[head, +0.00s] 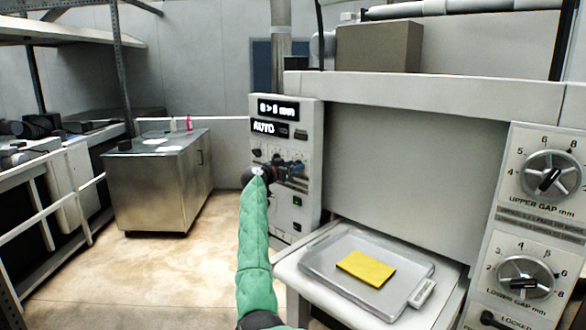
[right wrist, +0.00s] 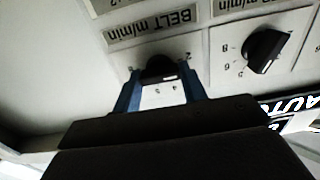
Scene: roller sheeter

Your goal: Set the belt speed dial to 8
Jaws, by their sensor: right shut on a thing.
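The belt speed dial (right wrist: 160,70) is a black knob under a "BELT m/min" label (right wrist: 155,27), which appears upside down in the right wrist view. Its pale pointer mark faces the lower right of that picture, near the small figures; the exact setting is hard to read. My right gripper (right wrist: 161,88) has its two blue fingers on either side of the knob and is shut on it. In the head view the green-sleeved right arm reaches to the control panel (head: 310,132), and my right gripper (head: 291,170) covers the dial there. My left gripper is not in view.
Another black dial (right wrist: 264,50) sits beside the belt dial. The panel display (head: 278,108) reads "0 > 0 mm", with "AUTO" below. A tray (head: 335,262) holds a yellow sheet (head: 366,268). Upper (head: 551,177) and lower (head: 525,279) gap dials stand at the right.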

